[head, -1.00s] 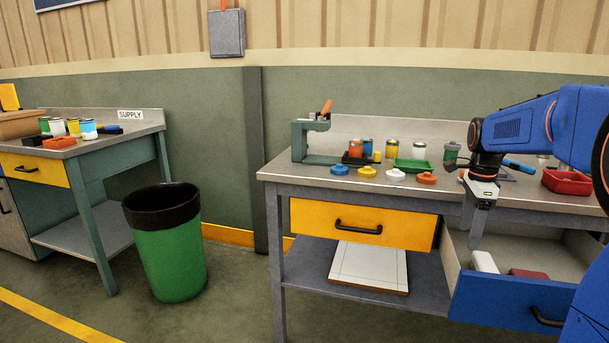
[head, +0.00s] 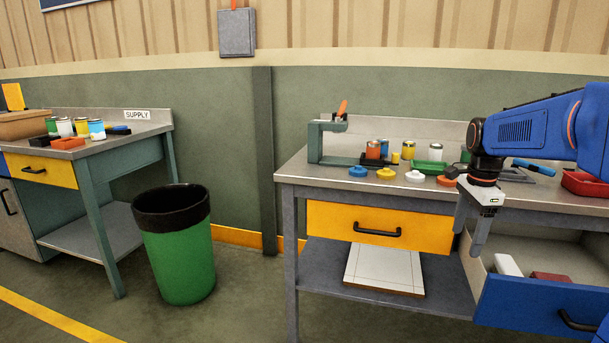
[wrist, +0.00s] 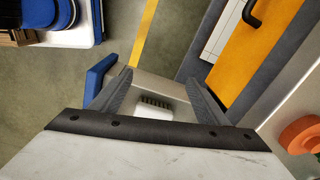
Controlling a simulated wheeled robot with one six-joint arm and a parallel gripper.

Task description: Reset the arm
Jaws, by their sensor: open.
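My gripper (head: 468,232) hangs at the front edge of the workbench, pointing down, left of and above the open blue drawer (head: 540,304). Its two fingers are apart with nothing between them. In the wrist view my gripper (wrist: 158,88) is open above the drawer interior. A white brush-like block (wrist: 155,108) with dark bristles lies below, between the fingers in the picture but apart from them. The same white block (head: 507,264) lies in the drawer in the head view, beside a dark red block (head: 551,278).
The workbench (head: 310,172) carries a clamp (head: 318,145), several jars, coloured knobs, a green tray (head: 430,167) and a red bin (head: 585,183). A closed yellow drawer (head: 340,222) is left of the open one. A green trash can (head: 182,265) and supply table (head: 90,150) stand left.

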